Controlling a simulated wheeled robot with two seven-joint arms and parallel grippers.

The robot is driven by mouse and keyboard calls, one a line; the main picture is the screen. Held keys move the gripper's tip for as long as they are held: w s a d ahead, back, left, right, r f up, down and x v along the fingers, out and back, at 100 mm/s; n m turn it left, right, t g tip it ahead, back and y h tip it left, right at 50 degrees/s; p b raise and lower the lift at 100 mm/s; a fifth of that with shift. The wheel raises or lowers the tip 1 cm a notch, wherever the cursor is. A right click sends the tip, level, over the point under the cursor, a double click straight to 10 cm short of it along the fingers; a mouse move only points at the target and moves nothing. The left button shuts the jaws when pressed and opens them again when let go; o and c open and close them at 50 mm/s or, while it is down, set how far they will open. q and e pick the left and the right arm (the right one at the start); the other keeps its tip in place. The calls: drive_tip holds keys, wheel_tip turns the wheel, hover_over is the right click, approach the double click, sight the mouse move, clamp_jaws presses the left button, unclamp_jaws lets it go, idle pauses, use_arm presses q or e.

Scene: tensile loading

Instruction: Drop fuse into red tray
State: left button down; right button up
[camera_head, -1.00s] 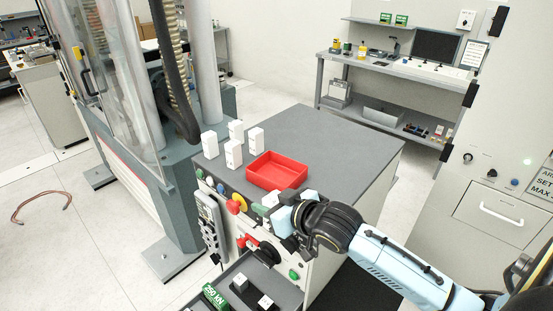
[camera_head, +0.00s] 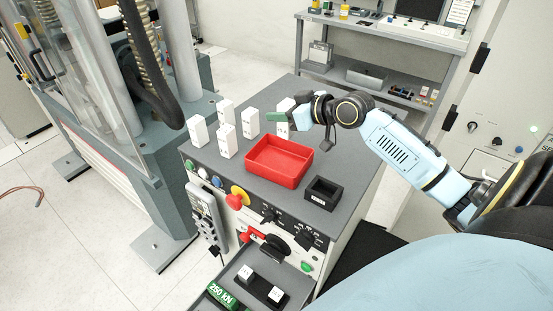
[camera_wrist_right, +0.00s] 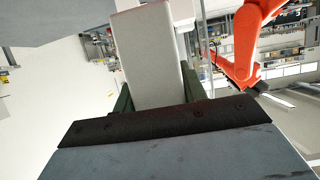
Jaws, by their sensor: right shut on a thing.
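The red tray (camera_head: 296,180) is a shallow open box on the grey cabinet top, and its visible inside is empty. My right gripper (camera_head: 285,116) is just beyond the tray's far side in the head view. It is shut on a white block-shaped fuse (camera_head: 285,103), partly hidden by the green fingers. The held fuse (camera_wrist_right: 150,60) also shows upright between the fingers in the right wrist view. Its height above the cabinet top is hard to tell. My left gripper is not in view.
Several white blocks (camera_head: 227,141) stand left of the tray. A black open holder (camera_head: 322,193) sits to its right. Below, an open drawer holds two white blocks (camera_head: 276,295). A tall testing machine (camera_head: 150,160) stands at left.

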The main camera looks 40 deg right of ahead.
sight(282, 128)
wheel_tip(282, 128, down, 5)
drive_tip(key=b, duration=0.4)
drive_tip(key=shift+w+f+b, duration=0.15)
drive_tip(key=shift+b, duration=0.15)
drive_tip(key=o, duration=1.1)
drive_tip(key=b+v, duration=0.1)
drive_tip(key=v, duration=1.2)
drive_tip(key=shift+s, duration=0.25)
